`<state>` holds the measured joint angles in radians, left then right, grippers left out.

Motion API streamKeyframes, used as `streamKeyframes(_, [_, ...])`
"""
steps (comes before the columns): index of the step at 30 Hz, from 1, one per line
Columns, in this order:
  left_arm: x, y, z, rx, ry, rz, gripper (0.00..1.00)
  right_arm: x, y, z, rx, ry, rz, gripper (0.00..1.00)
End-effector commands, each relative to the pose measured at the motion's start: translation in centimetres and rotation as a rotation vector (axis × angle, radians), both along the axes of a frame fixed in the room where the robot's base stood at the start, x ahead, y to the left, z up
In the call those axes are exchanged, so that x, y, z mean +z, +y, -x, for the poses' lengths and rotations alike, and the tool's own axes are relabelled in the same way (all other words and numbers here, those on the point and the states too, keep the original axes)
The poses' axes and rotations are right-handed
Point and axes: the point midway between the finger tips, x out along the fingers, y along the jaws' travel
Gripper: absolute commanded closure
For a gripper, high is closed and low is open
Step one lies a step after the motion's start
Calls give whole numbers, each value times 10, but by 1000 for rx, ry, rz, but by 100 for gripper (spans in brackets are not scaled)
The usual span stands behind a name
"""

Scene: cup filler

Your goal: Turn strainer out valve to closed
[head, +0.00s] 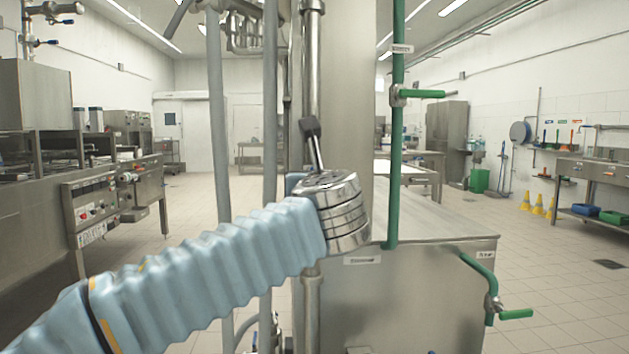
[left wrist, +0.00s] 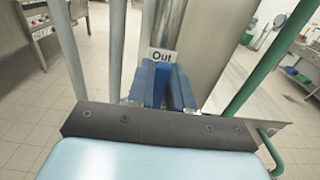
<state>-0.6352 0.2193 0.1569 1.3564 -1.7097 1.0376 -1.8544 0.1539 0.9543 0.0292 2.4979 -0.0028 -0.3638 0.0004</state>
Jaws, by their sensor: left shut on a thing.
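My left arm comes in from the left in the head view, and its metal wrist (head: 341,210) hides the valve and most of the gripper. In the left wrist view, the blue fingers of my left gripper (left wrist: 163,92) point away from the camera, just below a white label reading "Out" (left wrist: 163,55). They are shut on the blue strainer out valve handle (left wrist: 162,86), which shows only partly between them. The exact angle of the handle cannot be told. My right gripper is in neither view.
A steel vertical pipe (head: 312,65) runs above and below my wrist. Grey pipes (head: 217,130) stand to its left. A green pipe (head: 397,150) with green-handled valves stands to the right, beside a steel tank (head: 410,305). Open tiled floor lies further right.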

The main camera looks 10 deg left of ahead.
Motion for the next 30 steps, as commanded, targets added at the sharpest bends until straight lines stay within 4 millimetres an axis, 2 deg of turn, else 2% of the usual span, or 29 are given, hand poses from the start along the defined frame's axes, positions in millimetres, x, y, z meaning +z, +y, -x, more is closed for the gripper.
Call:
streamKeyframes(8, [-1,2,1,0,-11,41,100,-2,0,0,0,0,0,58])
streamKeyframes(14, [-2,8,3,1,-40,148,100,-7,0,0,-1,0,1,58])
streamKeyframes(30, [-15,31,8,1,-169,630,100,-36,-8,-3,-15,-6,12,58])
